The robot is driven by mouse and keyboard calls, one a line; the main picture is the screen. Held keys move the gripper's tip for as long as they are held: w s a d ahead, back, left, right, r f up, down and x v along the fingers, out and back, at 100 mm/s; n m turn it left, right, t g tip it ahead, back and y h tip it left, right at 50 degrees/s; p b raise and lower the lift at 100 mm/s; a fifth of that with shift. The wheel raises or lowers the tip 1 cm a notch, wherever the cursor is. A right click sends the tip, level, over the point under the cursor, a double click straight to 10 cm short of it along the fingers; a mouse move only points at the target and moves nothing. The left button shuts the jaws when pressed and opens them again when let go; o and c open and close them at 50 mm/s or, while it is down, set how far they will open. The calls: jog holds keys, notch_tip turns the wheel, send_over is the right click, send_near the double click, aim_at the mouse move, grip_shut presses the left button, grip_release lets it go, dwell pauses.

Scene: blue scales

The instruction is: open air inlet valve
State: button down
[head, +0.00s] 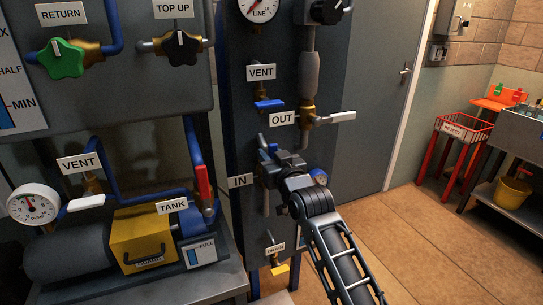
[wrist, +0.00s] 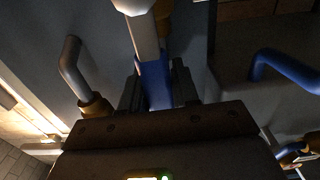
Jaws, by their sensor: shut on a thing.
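The inlet valve by the IN label (head: 239,181) is mostly hidden behind my gripper in the head view. My gripper (head: 270,163) is at the lower middle of the dark panel, just right of that label. In the wrist view my gripper (wrist: 157,90) is shut on a blue lever (wrist: 155,82), which stands between the two dark fingers. The lever's upper part looks pale in the light, with a brass-coloured part behind it. The valve body and the exact angle of the lever to its pipe cannot be told.
Above are the OUT valve with a white lever (head: 335,117) and the VENT valve with a blue lever (head: 269,105). A drain valve with a yellow lever (head: 280,269) is below. The tank unit with a red lever (head: 204,186) stands left. The floor (head: 430,245) at right is clear.

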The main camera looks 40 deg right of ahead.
jog(key=shift+a+f, duration=0.1)
jog(key=shift+f, duration=0.05)
jog(key=c, duration=0.9)
grip_release()
jog(key=shift+b+v, duration=0.45)
jog(key=shift+v, duration=3.45)
